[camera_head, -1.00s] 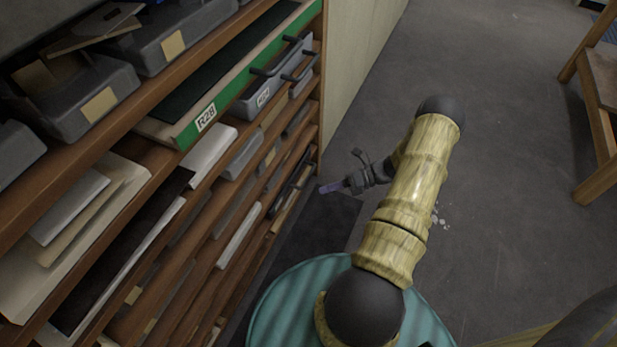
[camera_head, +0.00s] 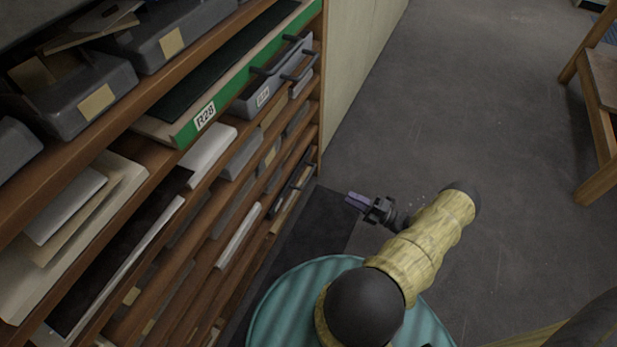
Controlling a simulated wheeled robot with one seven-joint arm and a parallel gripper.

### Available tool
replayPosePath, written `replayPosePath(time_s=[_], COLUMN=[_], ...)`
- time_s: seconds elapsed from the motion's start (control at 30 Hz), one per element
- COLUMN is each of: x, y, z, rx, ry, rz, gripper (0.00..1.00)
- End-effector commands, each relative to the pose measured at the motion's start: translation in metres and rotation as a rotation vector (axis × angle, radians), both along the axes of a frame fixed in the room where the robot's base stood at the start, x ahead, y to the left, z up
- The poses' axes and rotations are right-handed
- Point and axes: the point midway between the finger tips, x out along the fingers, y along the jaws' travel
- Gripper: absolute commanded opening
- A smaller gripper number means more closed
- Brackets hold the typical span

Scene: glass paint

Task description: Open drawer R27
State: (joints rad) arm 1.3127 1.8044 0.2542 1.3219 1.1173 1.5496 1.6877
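A grey drawer (camera_head: 283,84) with a dark bar handle (camera_head: 301,72) sits in the wooden shelf unit, just below the green-fronted drawer. Its small white label looks like R27 but is blurred. The drawer front is about in line with its neighbours. My gripper (camera_head: 357,202) is to the right of the shelf and lower than the drawer in the picture, apart from the handle. Its lavender fingertips point left towards the shelf. They are too small to show whether there is a gap, and no held object is visible.
The green-fronted drawer (camera_head: 213,105), labelled R28, has its own dark handle. Grey bins (camera_head: 70,97) and papers fill the shelves at left. A pale wall panel (camera_head: 350,75) adjoins the shelf. Open floor (camera_head: 460,110) lies right, with a wooden stand (camera_head: 598,115) at the far right.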

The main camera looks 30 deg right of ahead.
Motion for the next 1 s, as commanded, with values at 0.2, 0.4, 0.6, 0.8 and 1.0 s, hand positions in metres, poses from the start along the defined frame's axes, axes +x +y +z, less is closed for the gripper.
replayPosePath(time_s=[0.2, 0.4, 0.6, 0.8, 1.0], x=[0.022, 0.049, 0.076, 0.103, 0.125], y=[0.018, 0.039, 0.06, 0.082, 0.098], z=[0.004, 0.01, 0.017, 0.024, 0.03], rx=[0.002, 0.001, -0.001, 0.0, -0.001], ry=[0.0, -0.001, 0.001, 0.0, -0.001], rz=[0.004, 0.005, 0.006, 0.006, 0.005], gripper=[0.26, 0.26, 0.26, 0.26, 0.26])
